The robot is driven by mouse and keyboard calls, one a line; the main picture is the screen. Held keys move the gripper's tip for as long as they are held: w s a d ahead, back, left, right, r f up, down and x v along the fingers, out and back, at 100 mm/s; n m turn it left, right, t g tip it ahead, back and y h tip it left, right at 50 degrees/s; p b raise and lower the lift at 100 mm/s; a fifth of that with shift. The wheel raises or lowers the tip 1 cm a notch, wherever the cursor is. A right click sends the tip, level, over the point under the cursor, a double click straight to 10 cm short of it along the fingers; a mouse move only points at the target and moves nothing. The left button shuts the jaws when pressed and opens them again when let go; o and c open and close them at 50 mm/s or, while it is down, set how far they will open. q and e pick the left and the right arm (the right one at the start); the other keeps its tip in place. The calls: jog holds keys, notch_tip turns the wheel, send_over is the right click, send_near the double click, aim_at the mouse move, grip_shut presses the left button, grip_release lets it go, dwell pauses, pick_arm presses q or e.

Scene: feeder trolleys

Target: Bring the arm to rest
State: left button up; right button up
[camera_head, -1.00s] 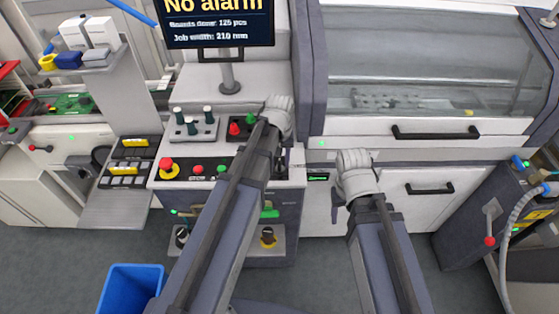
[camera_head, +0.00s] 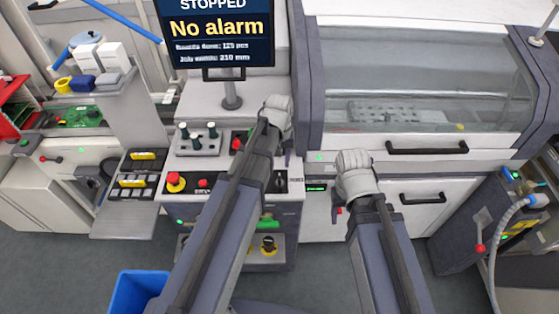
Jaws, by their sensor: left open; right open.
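My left arm reaches up from the bottom of the head view, and its wrist end, with the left gripper (camera_head: 279,107) mostly hidden behind it, is over the right part of the machine's control panel (camera_head: 232,184). My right arm ends with its wrist and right gripper (camera_head: 352,160) in front of the white machine front, left of a black handle. The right gripper's fingers are mostly hidden too. I see nothing held by either one.
A screen (camera_head: 218,36) reads "STOPPED" and "No alarm". A red emergency button (camera_head: 175,182) is on the panel. A blue bin (camera_head: 135,291) stands on the floor at lower left. A hose (camera_head: 500,232) hangs at right. Grey floor is free at lower right.

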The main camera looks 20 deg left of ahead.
pick_arm(q)
jog(key=shift+f, duration=0.1)
jog(key=s+d+f+m+b, duration=0.2)
jog(key=s+d+m, duration=0.1)
jog(key=s+d, duration=0.2)
jog(key=s+d+f+m+y+b, duration=0.1)
jog(key=s+d+m, duration=0.3)
jog(key=s, duration=0.5)
jog(key=shift+s+d+f+b, duration=0.25)
jog(key=shift+d+f+b, duration=0.5)
jog(key=shift+b, duration=0.1)
